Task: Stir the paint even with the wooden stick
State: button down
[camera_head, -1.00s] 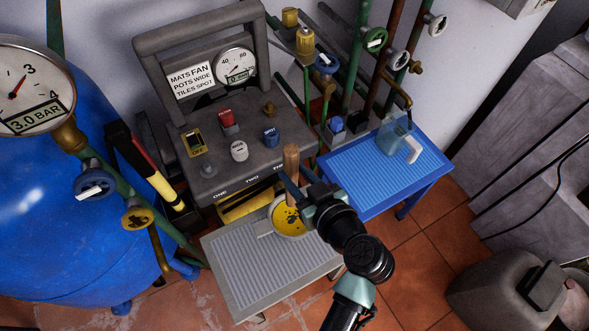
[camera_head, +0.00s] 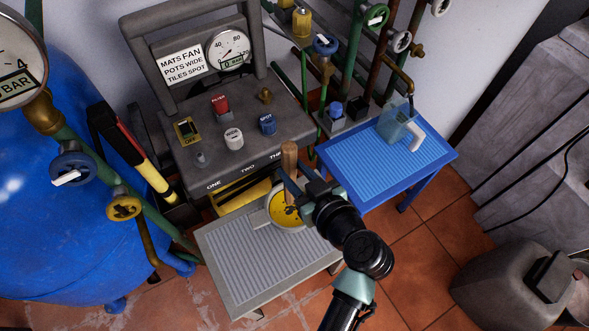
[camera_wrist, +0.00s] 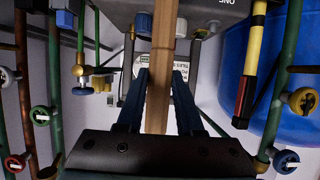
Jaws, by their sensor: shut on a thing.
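The wooden stick (camera_head: 289,160) stands upright, held between the fingers of my gripper (camera_head: 290,183). In the wrist view the stick (camera_wrist: 162,60) runs between the two blue fingers of my gripper (camera_wrist: 157,85). Below it is a round tin of yellow paint (camera_head: 284,208) with dark specks or streaks on its surface. The tin stands on the grey ribbed table (camera_head: 245,262). The stick's lower end is hidden by the gripper and arm, so I cannot tell how deep it sits in the paint.
A control panel (camera_head: 210,165) with knobs and a gauge stands behind the tin. A blue table (camera_head: 365,165) with a clear jug (camera_head: 397,125) is to the right. A blue tank (camera_head: 50,220) and pipes stand at left. The grey table's left part is clear.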

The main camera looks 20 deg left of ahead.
notch_tip(320, 180, down, 8)
jog(key=w+d+b, duration=0.2)
jog(key=w+b, duration=0.1)
jog(key=b, duration=0.4)
jog(key=s+a, duration=0.2)
jog(key=a, duration=0.3)
jog(key=s+d, duration=0.2)
jog(key=d, duration=0.1)
jog(key=s+d, duration=0.1)
jog(key=shift+s+d+f, duration=0.25)
jog(key=shift+s+d, duration=0.05)
jog(key=shift+d, duration=0.1)
jog(key=w+a, duration=0.3)
jog(key=a, duration=0.2)
jog(key=s+d, duration=0.4)
jog(key=w+d, duration=0.1)
jog(key=w, duration=0.5)
